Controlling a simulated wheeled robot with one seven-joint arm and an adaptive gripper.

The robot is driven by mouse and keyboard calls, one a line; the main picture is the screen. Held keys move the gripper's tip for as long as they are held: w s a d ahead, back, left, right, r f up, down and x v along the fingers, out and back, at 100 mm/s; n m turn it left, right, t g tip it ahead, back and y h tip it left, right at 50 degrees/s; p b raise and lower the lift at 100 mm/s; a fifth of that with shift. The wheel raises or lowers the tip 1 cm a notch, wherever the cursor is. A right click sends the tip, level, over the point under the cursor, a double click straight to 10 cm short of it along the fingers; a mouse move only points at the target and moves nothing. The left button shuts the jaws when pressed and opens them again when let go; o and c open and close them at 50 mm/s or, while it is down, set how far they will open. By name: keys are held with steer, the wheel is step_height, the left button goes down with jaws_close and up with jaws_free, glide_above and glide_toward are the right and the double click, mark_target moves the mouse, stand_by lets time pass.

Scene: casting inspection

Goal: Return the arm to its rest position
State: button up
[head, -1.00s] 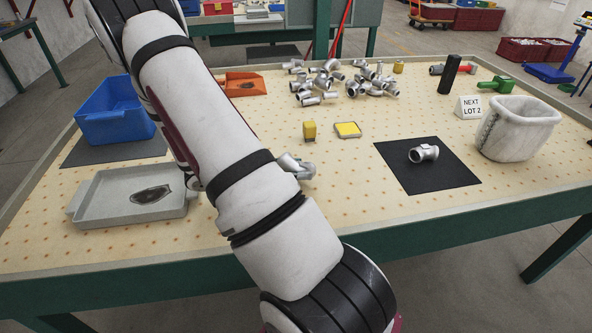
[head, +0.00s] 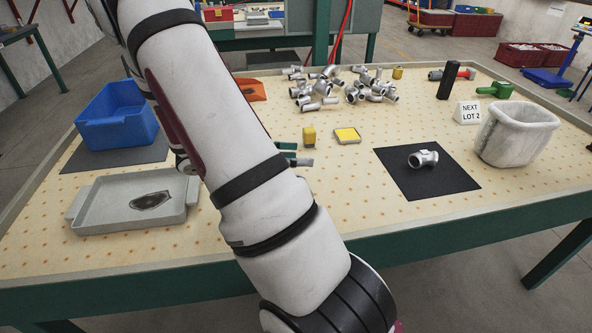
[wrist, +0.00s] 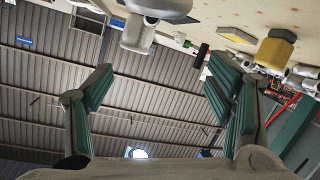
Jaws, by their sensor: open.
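My arm (head: 225,130) crosses the head view from upper left to lower middle. My gripper's teal finger pads (head: 298,154) show just past the arm's right edge, over the table. In the wrist view my gripper (wrist: 160,72) is open, with its two teal-padded fingers spread and nothing between them. The rest of the gripper is hidden behind the arm in the head view.
Near the fingers are a yellow block (head: 309,136) and a yellow-topped pad (head: 347,135). Castings (head: 318,88) are piled behind. One casting (head: 423,158) lies on a black mat (head: 440,184). A white bin (head: 515,135), blue bin (head: 118,130) and grey tray (head: 105,215) flank the arm.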

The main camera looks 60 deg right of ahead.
steer(key=shift+r, duration=1.7)
